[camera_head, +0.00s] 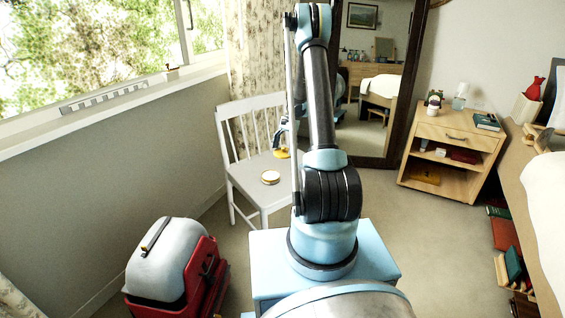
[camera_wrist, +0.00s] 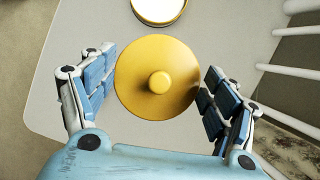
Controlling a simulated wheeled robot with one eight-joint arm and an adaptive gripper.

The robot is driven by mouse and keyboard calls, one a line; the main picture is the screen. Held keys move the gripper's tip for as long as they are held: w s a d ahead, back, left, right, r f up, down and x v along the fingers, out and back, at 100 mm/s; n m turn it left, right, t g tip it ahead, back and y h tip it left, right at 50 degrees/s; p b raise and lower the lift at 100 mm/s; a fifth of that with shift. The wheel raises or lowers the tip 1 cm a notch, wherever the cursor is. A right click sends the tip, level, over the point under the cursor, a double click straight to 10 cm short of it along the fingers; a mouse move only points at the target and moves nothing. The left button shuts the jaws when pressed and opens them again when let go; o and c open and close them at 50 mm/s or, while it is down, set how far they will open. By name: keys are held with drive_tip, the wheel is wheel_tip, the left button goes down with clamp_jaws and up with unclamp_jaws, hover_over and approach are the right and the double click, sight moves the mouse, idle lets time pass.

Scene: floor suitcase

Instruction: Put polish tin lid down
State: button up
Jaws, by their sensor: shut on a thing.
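The polish tin lid is a round yellow disc with a small knob (camera_wrist: 158,82) in the wrist view. My gripper (camera_wrist: 160,70) has its blue finger pads on either side of the lid and is shut on it. In the head view the lid (camera_head: 281,154) shows small below my gripper (camera_head: 282,138), over the chair seat. I cannot tell whether it touches the seat. The open polish tin (camera_wrist: 159,10), with a pale inside and yellow rim, sits on the seat just beyond the lid. The tin also shows in the head view (camera_head: 270,177).
The white chair (camera_head: 247,175) has bare seat around the tin; its back slats (camera_wrist: 290,72) stand at the right in the wrist view. A red suitcase with a pale bundle (camera_head: 165,262) is on the floor at left. A mirror (camera_head: 372,125) stands behind, and a wooden cabinet (camera_head: 452,137) at right.

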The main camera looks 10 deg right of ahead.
drive_tip(key=w+m+t, duration=0.1)
drive_tip(key=w+m, duration=0.1)
drive_tip(key=m, duration=0.1)
drive_tip(key=w+r+m+t, duration=0.1)
drive_tip(key=w+m, duration=0.2)
drive_tip(key=m, duration=0.1)
drive_tip(key=w+m+t+y, duration=0.1)
drive_tip(key=w+m+t, duration=0.1)
drive_tip(key=w+m, duration=0.1)
drive_tip(key=shift+w+d+r+m, duration=0.15)
drive_tip(key=shift+w+d+m, duration=0.1)
drive_tip(key=shift+m, duration=0.25)
wheel_tip(320, 180, down, 10)
drive_tip(key=shift+r, duration=0.1)
drive_tip(key=o, duration=0.9)
drive_tip(key=shift+c, duration=0.2)
